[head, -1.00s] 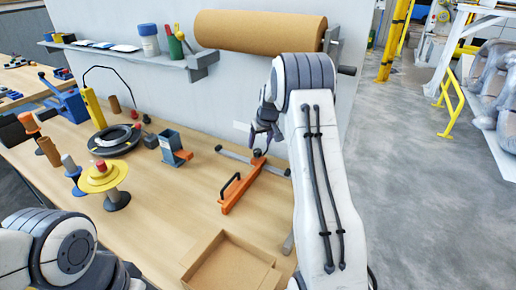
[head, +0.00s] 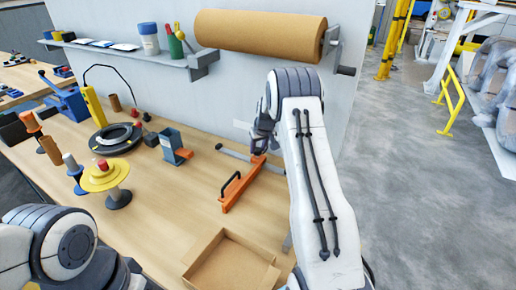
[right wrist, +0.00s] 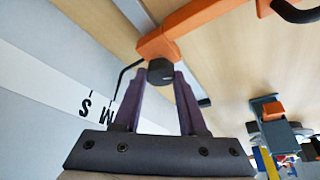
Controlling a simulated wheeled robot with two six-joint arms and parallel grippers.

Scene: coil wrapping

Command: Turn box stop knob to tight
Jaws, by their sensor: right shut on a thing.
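The box stop (head: 232,195) is an orange bar with a black handle, lying on the bench across a grey rail (head: 233,153). Its orange arm also shows at the top of the right wrist view (right wrist: 190,28). A dark round knob (right wrist: 161,72) sits at the end of this arm. My right gripper (head: 259,151) is down at the far end of the stop. In the right wrist view its two purple fingers are shut on the knob, one on each side. The head view hides the knob behind the gripper. Only my left arm's joints show at bottom left; its gripper is out of view.
A white strip with black letters (right wrist: 95,108) lies along the wall side. A blue-grey holder (head: 172,145) stands left of the stop. An open cardboard box (head: 262,278) lies in front. A brown paper roll (head: 255,32) hangs above.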

